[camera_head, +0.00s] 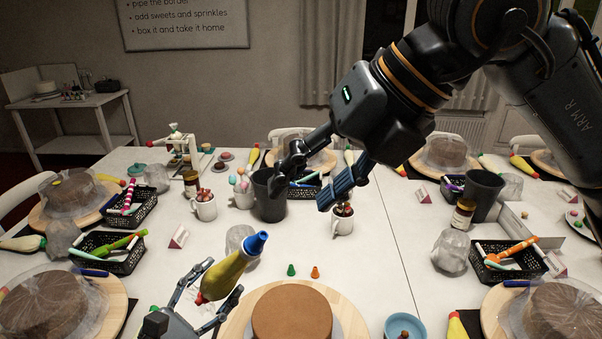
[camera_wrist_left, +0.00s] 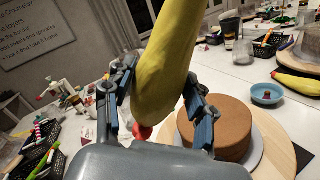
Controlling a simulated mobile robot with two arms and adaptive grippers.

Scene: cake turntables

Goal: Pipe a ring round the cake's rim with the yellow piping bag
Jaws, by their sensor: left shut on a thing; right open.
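The yellow piping bag (camera_head: 226,275) is held tilted, its blue nozzle (camera_head: 256,242) up and to the right and its red end low. My left gripper (camera_head: 212,288) is shut around the bag, left of the cake. In the left wrist view the bag (camera_wrist_left: 165,65) sits between both fingers of the gripper (camera_wrist_left: 160,108). The plain brown cake (camera_head: 292,315) stands on a grey board on a round wooden turntable (camera_head: 350,318); it also shows in the left wrist view (camera_wrist_left: 226,128). My right gripper (camera_head: 318,178) is open and empty above the table's middle.
Green (camera_head: 291,270) and orange (camera_head: 315,272) nozzles stand behind the cake. A blue bowl (camera_head: 404,327) is right of it. A mug (camera_head: 343,220), a dark cup (camera_head: 269,196) and a black basket (camera_head: 110,252) stand further back. Wrapped cakes line both sides.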

